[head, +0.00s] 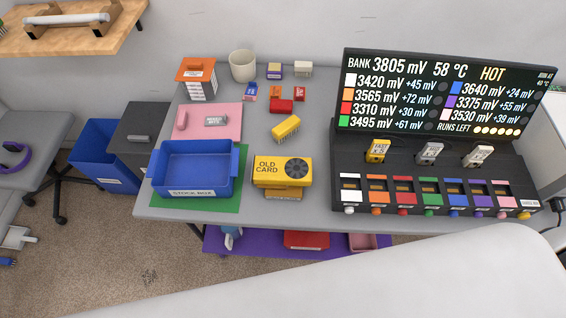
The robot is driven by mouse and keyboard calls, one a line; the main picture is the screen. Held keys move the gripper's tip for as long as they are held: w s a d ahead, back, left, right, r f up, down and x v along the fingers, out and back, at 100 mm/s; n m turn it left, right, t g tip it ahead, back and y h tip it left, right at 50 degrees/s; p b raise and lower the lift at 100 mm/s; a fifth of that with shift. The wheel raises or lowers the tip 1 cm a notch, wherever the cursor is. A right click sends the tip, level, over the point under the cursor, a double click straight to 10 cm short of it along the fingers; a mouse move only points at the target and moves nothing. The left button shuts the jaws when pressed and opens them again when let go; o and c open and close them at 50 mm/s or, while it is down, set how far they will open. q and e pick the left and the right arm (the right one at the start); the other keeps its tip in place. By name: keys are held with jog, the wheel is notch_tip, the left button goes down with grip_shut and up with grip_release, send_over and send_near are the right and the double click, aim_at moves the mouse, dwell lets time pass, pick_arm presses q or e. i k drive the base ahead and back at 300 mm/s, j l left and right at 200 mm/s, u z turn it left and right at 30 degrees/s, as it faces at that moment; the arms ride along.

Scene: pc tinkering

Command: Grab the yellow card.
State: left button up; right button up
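A yellow card (283,171) labelled "OLD CARD", with a dark round fan at its right end, sits near the front edge of the grey table (330,205) in the head view. It rests on or just above a brownish-yellow block (284,193) that shows under its front; the exact contact is hard to tell. A smaller yellow ridged block (286,127) lies behind it, tilted. Neither of my grippers is in view.
A black console (440,180) with a lit display and coloured slots fills the right. A white cup (243,66) stands at the back. Bare table lies right of the card.

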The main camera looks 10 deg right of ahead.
aim_at(268, 172)
jog(key=k+l+u, duration=0.6)
jog(key=k, duration=0.3)
